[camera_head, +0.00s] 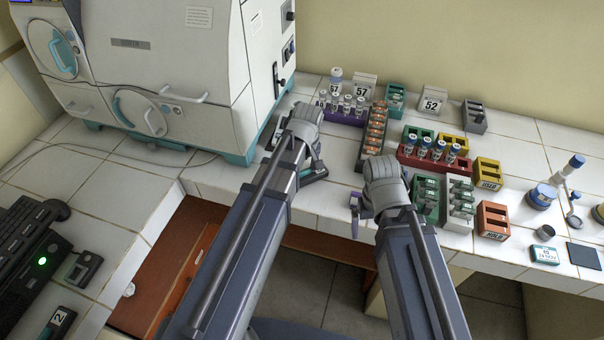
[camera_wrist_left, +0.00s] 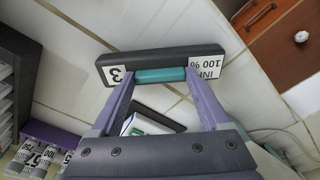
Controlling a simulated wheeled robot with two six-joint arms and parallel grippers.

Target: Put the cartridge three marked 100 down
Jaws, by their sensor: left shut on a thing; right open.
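My left gripper (camera_head: 306,168) is shut on a dark cartridge, low over the white tiled counter near its front edge. In the left wrist view the cartridge (camera_wrist_left: 140,60) lies across the fingertips of my left gripper (camera_wrist_left: 160,76). It has a teal middle and white labels reading "3" and "INFL 100 %". I cannot tell whether it touches the tiles. My right gripper (camera_head: 356,205) is open and empty near the counter's front edge, left of the green rack (camera_head: 428,207). My left arm hides part of the counter.
A large white incubator (camera_head: 170,70) stands behind on the left. A purple rack (camera_head: 345,117) with vials, a long brown rack (camera_head: 372,143) and a red rack (camera_head: 431,163) stand right of my left gripper. Another dark item (camera_head: 276,133) lies beside the incubator. The counter's front edge drops off close by.

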